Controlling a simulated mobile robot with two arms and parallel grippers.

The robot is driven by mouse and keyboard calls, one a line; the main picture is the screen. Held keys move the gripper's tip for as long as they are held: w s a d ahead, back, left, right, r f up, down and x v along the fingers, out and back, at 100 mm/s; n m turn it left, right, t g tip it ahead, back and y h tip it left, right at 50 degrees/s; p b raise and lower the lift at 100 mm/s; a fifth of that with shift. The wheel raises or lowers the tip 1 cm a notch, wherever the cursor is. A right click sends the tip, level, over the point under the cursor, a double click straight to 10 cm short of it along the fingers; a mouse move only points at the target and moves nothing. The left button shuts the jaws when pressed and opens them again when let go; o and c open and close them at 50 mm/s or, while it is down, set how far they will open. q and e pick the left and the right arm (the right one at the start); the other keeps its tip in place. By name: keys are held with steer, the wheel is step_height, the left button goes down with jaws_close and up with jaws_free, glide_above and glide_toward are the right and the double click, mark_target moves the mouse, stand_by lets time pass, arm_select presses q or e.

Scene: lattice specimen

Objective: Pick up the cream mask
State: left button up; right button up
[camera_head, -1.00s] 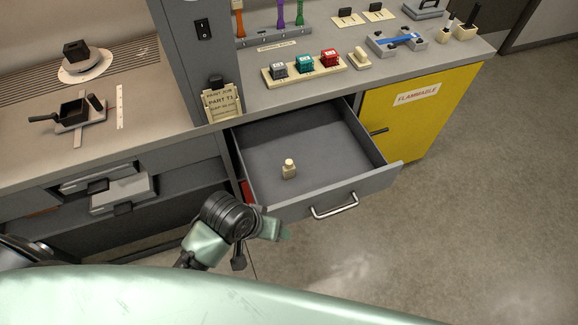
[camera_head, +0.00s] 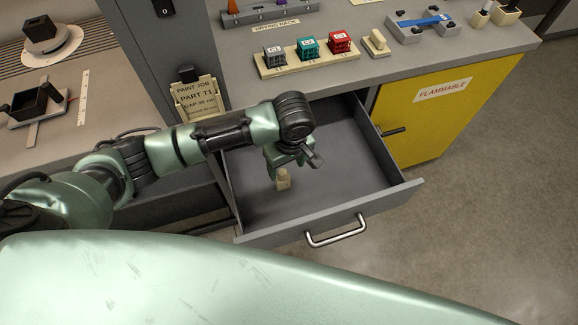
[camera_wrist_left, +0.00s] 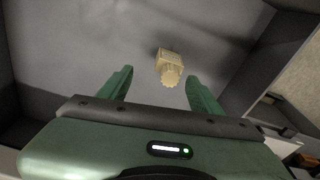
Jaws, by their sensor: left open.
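The cream mask (camera_head: 283,181), a small block with a narrower top, stands on the floor of the open grey drawer (camera_head: 330,185), near its left side. My left gripper (camera_head: 281,164) is over the drawer, just above the mask, and hides part of it. In the left wrist view, the mask (camera_wrist_left: 170,66) shows ahead, between and beyond the two green fingers of the open gripper (camera_wrist_left: 161,78). The fingers hold nothing. I cannot tell the exact gap between fingertips and mask. My right gripper is not in view.
The drawer's front panel with its handle (camera_head: 337,233) and its side walls surround the mask. The counter above holds a cream rack (camera_head: 308,62) with grey, teal and red cubes, and a small cream block (camera_head: 375,42). A yellow cabinet (camera_head: 440,115) stands to the right.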

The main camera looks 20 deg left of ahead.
mark_target(282, 179)
arm_select(q)
steer(key=shift+s+a+f, duration=0.1)
steer(key=shift+f, duration=0.15)
steer(key=shift+s+a+f, duration=0.1)
steer(key=shift+s+f, duration=0.2)
steer(key=shift+f, duration=0.2)
steer(key=shift+s+a+f, duration=0.1)
steer(key=shift+s+f, duration=0.15)
steer(key=shift+f, duration=0.25)
steer(key=f, duration=0.3)
steer(key=shift+w+a+p, duration=0.2)
steer(key=shift+a+p, duration=0.05)
steer(key=shift+p, duration=0.1)
steer(key=shift+w+f, duration=0.1)
steer(key=shift+f, duration=0.65)
steer(key=c, duration=1.1)
steer(key=shift+c, duration=1.4)
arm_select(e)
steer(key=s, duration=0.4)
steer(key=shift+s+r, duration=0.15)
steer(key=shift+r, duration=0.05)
arm_select(q)
steer(key=shift+r, duration=0.1)
